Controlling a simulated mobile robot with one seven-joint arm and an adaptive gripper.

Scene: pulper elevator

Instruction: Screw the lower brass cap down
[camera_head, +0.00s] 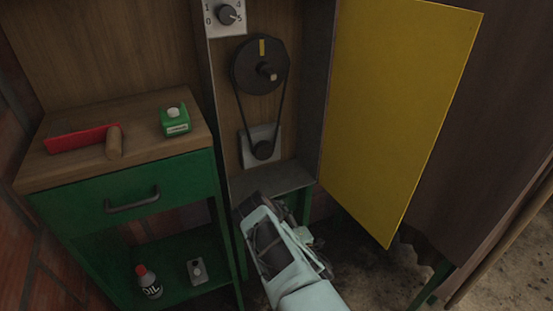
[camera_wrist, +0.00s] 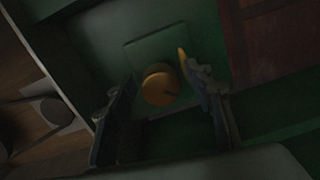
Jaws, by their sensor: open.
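The brass cap (camera_wrist: 160,88) is a round, gold-coloured knob in the middle of the wrist view, in front of a square green plate (camera_wrist: 142,54). A dark slot or mark shows on its face. My gripper (camera_wrist: 161,76) is open, with one finger to the left of the cap and one to the right. Gaps show between the cap and the fingers, so it does not look gripped. In the head view, my gripper (camera_head: 258,206) is low, below the belt cabinet, and the cap is hidden there. How far the cap is screwed in I cannot tell.
A belt with a large pulley (camera_head: 259,64) and a small pulley (camera_head: 263,150) is above my gripper. An open yellow door (camera_head: 395,110) hangs to the right.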

